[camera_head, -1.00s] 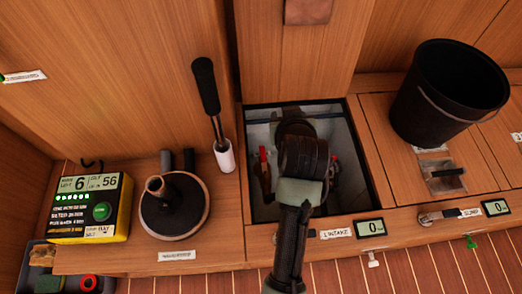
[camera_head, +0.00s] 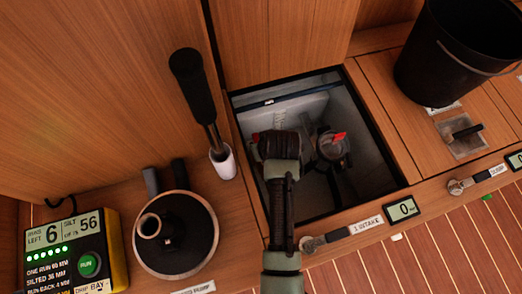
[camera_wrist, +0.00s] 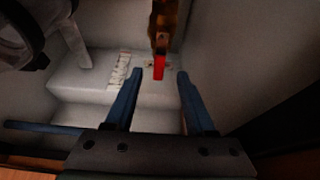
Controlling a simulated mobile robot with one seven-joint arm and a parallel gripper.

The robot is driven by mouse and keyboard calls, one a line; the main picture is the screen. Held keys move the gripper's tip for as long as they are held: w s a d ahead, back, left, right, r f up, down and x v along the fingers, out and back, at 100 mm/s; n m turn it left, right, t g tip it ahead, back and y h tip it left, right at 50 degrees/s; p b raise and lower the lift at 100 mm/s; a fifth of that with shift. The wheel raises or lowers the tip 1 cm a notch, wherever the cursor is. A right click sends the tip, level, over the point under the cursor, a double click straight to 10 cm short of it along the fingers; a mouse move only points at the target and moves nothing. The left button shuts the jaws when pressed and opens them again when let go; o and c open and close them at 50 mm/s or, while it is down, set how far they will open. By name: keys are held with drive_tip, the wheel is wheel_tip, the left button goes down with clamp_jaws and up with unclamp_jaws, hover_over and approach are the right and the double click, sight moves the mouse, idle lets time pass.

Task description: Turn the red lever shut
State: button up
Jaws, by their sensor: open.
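In the head view, a red lever (camera_head: 339,137) sits on a round grey fitting inside the open bay, right of my arm. A second bit of red (camera_head: 255,137) shows at the bay's left side, mostly hidden by my wrist. In the wrist view, a red lever end (camera_wrist: 159,67) hangs from a brass-coloured fitting (camera_wrist: 161,25). I cannot tell for sure which red part this is. My gripper (camera_wrist: 158,74) is open, its two blue fingers spread to either side of the red end in the picture. I see no contact. My wrist hides the fingers in the head view.
The open bay's rim (camera_head: 381,135) and pale walls surround my gripper closely. A grey round fitting (camera_wrist: 20,35) is at the upper left in the wrist view. A black-handled pump lever (camera_head: 190,85) stands left of the bay; a black bucket (camera_head: 450,55) stands right.

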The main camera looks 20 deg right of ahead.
drive_tip(key=b+x, duration=0.3)
drive_tip(key=x, duration=0.3)
drive_tip(key=shift+w+b, duration=0.15)
drive_tip(key=shift+b, duration=0.15)
clamp_jaws()
idle(1.1)
